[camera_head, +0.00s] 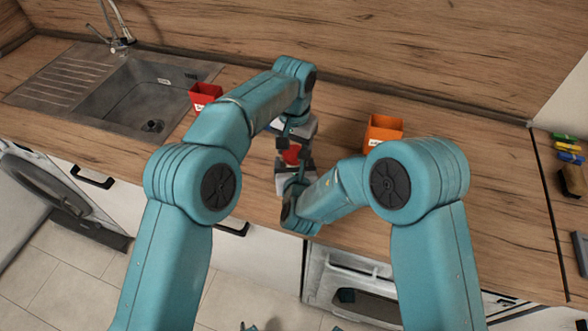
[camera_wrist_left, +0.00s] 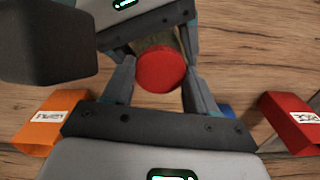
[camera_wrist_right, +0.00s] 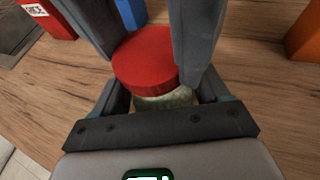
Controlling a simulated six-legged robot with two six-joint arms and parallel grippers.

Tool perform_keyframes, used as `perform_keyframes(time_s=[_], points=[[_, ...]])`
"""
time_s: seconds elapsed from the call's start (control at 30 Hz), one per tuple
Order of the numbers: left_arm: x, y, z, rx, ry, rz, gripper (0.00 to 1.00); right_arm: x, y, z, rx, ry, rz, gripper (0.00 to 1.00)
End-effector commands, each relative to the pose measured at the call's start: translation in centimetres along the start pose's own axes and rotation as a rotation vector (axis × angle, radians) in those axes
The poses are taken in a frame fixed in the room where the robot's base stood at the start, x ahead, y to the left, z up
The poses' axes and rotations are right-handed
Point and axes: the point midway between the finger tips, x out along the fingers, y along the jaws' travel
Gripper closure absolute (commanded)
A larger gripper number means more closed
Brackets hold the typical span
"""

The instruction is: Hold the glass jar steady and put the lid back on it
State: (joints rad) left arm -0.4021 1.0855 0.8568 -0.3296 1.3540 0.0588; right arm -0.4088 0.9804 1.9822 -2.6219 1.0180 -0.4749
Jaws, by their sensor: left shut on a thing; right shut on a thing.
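The red lid (camera_head: 291,154) is between my two grippers in the head view. My left gripper (camera_head: 292,145) is shut on the lid; its fingers flank the lid in the left wrist view (camera_wrist_left: 160,70). The glass jar (camera_wrist_right: 168,100) is upright under the lid in the right wrist view, with greenish contents. My right gripper (camera_wrist_right: 163,96) is shut on the jar, with its fingers at both sides. The lid (camera_wrist_right: 146,62) is over the jar's mouth and looks close to level. I cannot tell whether it is fully seated. In the head view the jar is mostly hidden.
A red labelled box (camera_head: 205,93) stands left by the sink (camera_head: 140,95). An orange box (camera_head: 383,131) stands to the right. A blue object (camera_wrist_right: 130,13) is behind the lid. Wooden counter lies bare at the right (camera_head: 480,190).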

Motion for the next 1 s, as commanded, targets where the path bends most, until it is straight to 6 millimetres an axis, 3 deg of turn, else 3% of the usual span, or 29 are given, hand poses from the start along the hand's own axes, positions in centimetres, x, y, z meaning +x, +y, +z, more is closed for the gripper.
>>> perform_keyframes(time_s=[0.1, 0.23, 0.43, 0.47, 0.5, 0.53, 1.0], points=[[0.04, -0.08, 0.06, 0.299, -0.004, -0.001, 0.79, 0.04, -0.13, 0.05, 0.003, -0.001, -0.003, 1.0], [0.06, -0.09, 0.05, 0.573, -0.004, -0.001, 0.79, 0.04, -0.14, 0.05, 0.003, -0.001, -0.004, 1.0], [0.06, -0.11, 0.05, 0.634, -0.004, -0.001, 0.79, 0.05, -0.16, 0.06, 0.004, -0.001, -0.004, 1.0], [0.06, -0.12, 0.05, 0.633, -0.004, -0.001, 0.33, 0.05, -0.17, 0.06, 0.004, -0.001, -0.004, 1.0], [0.06, -0.12, 0.05, 0.633, -0.004, -0.001, 0.2, 0.05, -0.16, 0.06, 0.004, -0.001, -0.004, 1.0], [0.06, -0.1, 0.05, 0.633, -0.004, -0.001, 0.17, 0.05, -0.16, 0.06, 0.003, -0.001, -0.004, 1.0], [0.09, 0.26, 0.16, 0.634, -0.008, 0.006, 0.17, 0.08, -0.04, 0.08, 0.002, -0.002, -0.001, 1.0]])
